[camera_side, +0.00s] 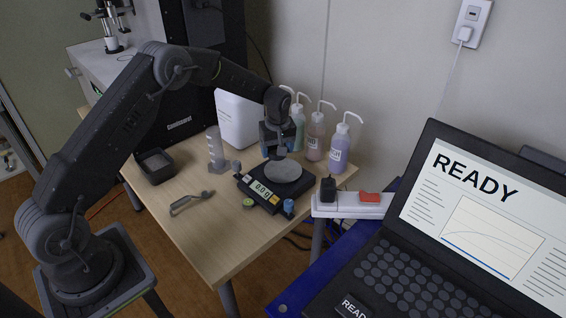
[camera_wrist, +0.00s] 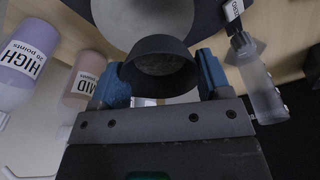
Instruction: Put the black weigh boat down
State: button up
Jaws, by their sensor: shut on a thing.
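The black weigh boat (camera_wrist: 158,46) is a small round dark cup with grey granular material in it. In the wrist view it sits between the blue fingers of my gripper (camera_wrist: 160,76), which is shut on it. In the side view my gripper (camera_side: 279,152) is over the back of a black balance (camera_side: 258,197). The balance has a round grey pan (camera_side: 284,171), and its display reads about 0.0. The pan also shows beyond the boat in the wrist view (camera_wrist: 135,12). The boat is hard to make out in the side view, and I cannot tell whether it touches the pan.
Several wash bottles, including a purple one (camera_side: 339,150) and a pink one (camera_side: 315,138), stand close behind the balance. A clear cylinder (camera_side: 215,150) and a dark square tray (camera_side: 154,166) stand left. Tongs (camera_side: 191,202) lie in front. The table's front is mostly clear.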

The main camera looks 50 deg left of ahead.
aim_at(283, 170)
jog(key=shift+w+d+f, duration=0.55)
jog(key=shift+d+f, duration=0.1)
jog(key=shift+d, duration=0.15)
jog(key=shift+f, duration=1.9)
jog(key=shift+f, duration=0.15)
jog(key=o, duration=0.7)
jog(key=shift+o, duration=0.2)
jog(key=r, duration=0.4)
jog(key=d+r, duration=0.1)
jog(key=r, duration=0.7)
jog(key=shift+s+d+r, duration=0.15)
jog(key=shift+s+r, duration=0.1)
jog(key=shift+s, duration=0.1)
